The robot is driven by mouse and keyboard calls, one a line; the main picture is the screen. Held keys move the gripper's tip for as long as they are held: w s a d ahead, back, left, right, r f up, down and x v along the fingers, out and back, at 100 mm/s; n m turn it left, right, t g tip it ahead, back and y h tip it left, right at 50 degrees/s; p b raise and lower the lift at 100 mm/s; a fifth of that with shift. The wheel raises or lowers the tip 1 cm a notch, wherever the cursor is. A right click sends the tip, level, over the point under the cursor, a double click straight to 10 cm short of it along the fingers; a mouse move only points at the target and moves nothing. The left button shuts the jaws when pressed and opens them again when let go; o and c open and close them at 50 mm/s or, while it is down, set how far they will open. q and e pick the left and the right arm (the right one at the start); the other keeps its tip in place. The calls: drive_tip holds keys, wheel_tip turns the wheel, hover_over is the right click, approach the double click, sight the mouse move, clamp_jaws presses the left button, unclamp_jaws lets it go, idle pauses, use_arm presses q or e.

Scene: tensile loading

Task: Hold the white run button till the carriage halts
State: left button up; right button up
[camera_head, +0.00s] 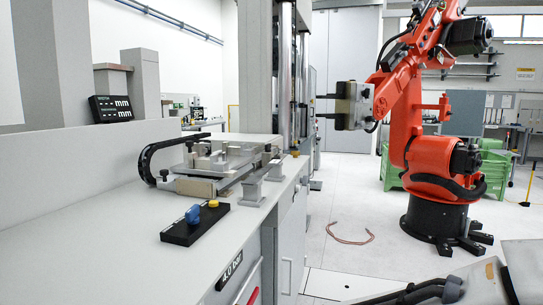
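A small black control box (183,232) lies on the grey bench top near its right edge. It carries a blue knob (193,214) and a yellow button (213,204). I cannot make out a white button on it. The carriage with its metal plates (222,165) stands on the bench behind the box, beside a black cable chain (147,160). Whether it moves cannot be told from one frame. Neither my left nor my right gripper can be made out in the view, and nothing touches the control box.
A tall grey machine column (257,70) rises behind the carriage. A black mm display (111,109) stands on the left ledge. An orange robot arm (405,120) stands on the floor at right. Dark and grey parts fill the lower right corner, unclear. The front bench top is clear.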

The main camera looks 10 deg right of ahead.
clamp_jaws()
idle(1.7)
